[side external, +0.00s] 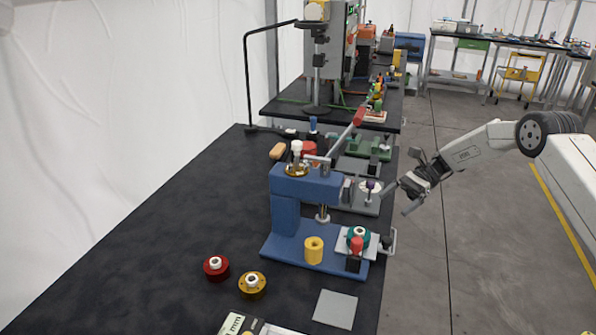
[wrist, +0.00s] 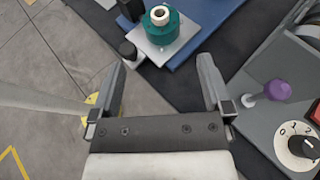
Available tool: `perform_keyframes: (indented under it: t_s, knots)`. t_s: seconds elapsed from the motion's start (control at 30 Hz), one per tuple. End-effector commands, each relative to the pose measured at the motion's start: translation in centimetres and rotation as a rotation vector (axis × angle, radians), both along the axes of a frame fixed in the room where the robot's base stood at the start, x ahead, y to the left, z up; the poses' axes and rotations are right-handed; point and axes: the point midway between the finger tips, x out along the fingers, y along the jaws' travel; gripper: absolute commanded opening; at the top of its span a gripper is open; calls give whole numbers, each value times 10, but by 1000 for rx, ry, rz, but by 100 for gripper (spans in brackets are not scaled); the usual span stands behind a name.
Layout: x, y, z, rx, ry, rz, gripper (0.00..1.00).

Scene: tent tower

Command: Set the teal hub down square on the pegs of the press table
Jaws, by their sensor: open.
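The teal hub (side external: 363,233) sits on the light grey plate of the press table (side external: 373,243) at the front right of the blue press. In the wrist view, the hub (wrist: 178,27) shows a pale ring-shaped top and stands upright on the plate (wrist: 150,52). The pegs are hidden, so I cannot tell whether the hub is square on them. My gripper (side external: 401,199) is open and empty, behind and to the right of the hub and apart from it. In the wrist view, the hub lies beyond my spread fingertips (wrist: 162,66).
The blue press (side external: 285,220) has a raised red-tipped lever (side external: 359,117). A red-topped knob (side external: 356,245) stands before the hub. A yellow cylinder (side external: 314,250), red hub (side external: 216,268) and gold hub (side external: 252,285) stand left. A purple knob (wrist: 278,90) is right of my gripper.

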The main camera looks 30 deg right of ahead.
Motion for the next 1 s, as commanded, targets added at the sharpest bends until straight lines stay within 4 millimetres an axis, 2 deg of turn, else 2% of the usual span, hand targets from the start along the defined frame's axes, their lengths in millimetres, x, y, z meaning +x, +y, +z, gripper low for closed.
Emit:
perform_keyframes:
  t_s: [0.67,0.87,1.0]
  knots:
    - [-2,3,1,-20,-8,8,100]
    - [-13,15,5,-123,-51,56,100]
    - [-29,27,9,-249,-114,128,100]
